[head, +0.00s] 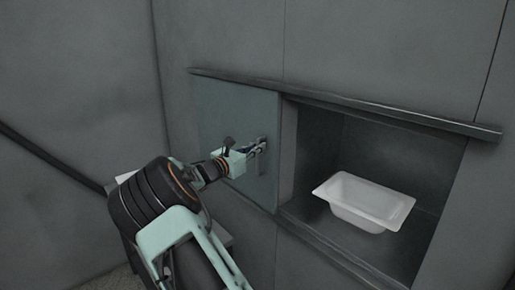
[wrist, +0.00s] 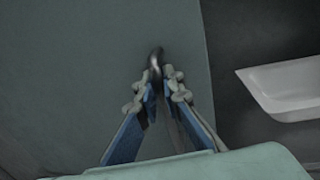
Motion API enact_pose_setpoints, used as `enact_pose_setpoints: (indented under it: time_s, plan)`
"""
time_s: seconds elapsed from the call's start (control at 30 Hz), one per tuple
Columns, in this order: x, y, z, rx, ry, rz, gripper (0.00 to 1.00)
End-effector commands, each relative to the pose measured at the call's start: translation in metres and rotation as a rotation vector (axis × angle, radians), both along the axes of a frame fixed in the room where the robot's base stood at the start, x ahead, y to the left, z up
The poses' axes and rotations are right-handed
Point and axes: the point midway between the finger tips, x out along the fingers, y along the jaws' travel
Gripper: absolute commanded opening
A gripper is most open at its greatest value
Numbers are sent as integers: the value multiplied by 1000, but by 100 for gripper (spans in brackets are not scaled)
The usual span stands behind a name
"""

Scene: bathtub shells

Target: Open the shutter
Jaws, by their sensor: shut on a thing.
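The shutter (head: 236,120) is a flat grey-green sliding panel. It stands at the left side of a wall opening, and the opening beside it is largely uncovered. In the wrist view the shutter (wrist: 80,70) fills the left and middle. A small metal handle (wrist: 156,58) sticks out near its right edge. My gripper (head: 260,147) is at the handle, with its fingers closed around it. In the wrist view my gripper (wrist: 162,82) has both fingertips close together at the handle, which they partly hide.
A white tub shell (head: 364,200) sits inside the recess (head: 318,150), right of the shutter; it also shows in the wrist view (wrist: 285,88). A rail (head: 350,101) runs along the top of the opening. A dark bar (head: 50,160) runs along the left wall.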

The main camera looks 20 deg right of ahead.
Motion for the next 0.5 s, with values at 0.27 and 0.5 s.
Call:
enact_pose_setpoints:
  time_s: [0.27,0.5]
  plan:
    - [1,1,0,1,1,2,10]
    - [0,1,0,1,1,1,15]
